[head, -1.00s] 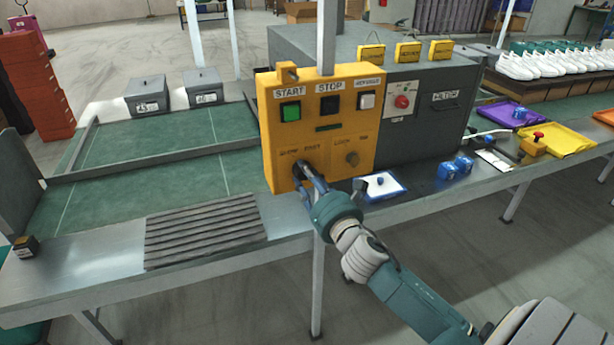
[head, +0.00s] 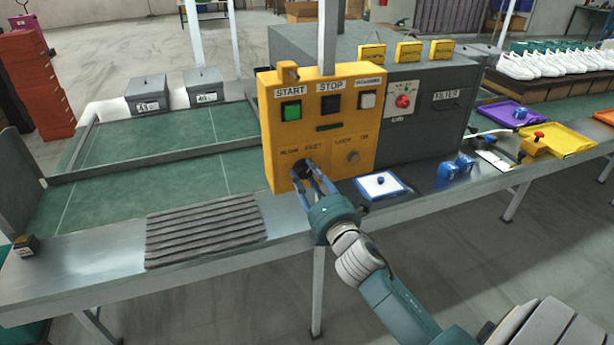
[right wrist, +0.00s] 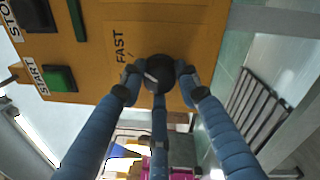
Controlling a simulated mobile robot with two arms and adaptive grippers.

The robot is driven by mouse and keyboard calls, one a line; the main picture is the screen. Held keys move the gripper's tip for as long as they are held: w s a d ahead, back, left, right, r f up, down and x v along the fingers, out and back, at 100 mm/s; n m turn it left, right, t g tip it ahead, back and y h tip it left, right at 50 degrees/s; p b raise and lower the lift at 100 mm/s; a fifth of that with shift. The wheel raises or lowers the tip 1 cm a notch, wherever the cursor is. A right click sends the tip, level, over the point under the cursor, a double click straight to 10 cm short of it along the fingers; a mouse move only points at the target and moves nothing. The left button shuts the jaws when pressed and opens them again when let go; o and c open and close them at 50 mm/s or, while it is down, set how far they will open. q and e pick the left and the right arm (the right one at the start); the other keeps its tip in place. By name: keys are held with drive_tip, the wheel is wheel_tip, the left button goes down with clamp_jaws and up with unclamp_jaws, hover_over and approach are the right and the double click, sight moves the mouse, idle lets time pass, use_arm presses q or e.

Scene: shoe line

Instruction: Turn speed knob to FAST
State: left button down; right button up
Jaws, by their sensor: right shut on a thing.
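In the right wrist view the round black knob (right wrist: 160,72) has a white pointer mark, beside the FAST label. My right gripper (head: 309,176) is shut on the knob, its blue fingers around it; the fingers also show in the right wrist view (right wrist: 162,88). My left gripper is not in view.
The box also carries a green START button (head: 291,111), a black STOP button (head: 331,105), a white button (head: 367,100) and a LOCK/ON key switch (head: 353,157). A ridged grey mat (head: 205,231) lies left.

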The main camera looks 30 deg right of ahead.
drive_tip(key=shift+d+r+m, duration=0.15)
drive_tip(key=shift+r+m, duration=0.15)
drive_tip(key=shift+r, duration=0.1)
drive_tip(key=o, duration=1.1)
drive_tip(key=shift+o, duration=0.2)
drive_tip(key=shift+f, duration=0.25)
drive_tip(key=r+v, duration=0.1)
drive_tip(key=v, duration=1.1)
drive_tip(key=shift+f, duration=0.4)
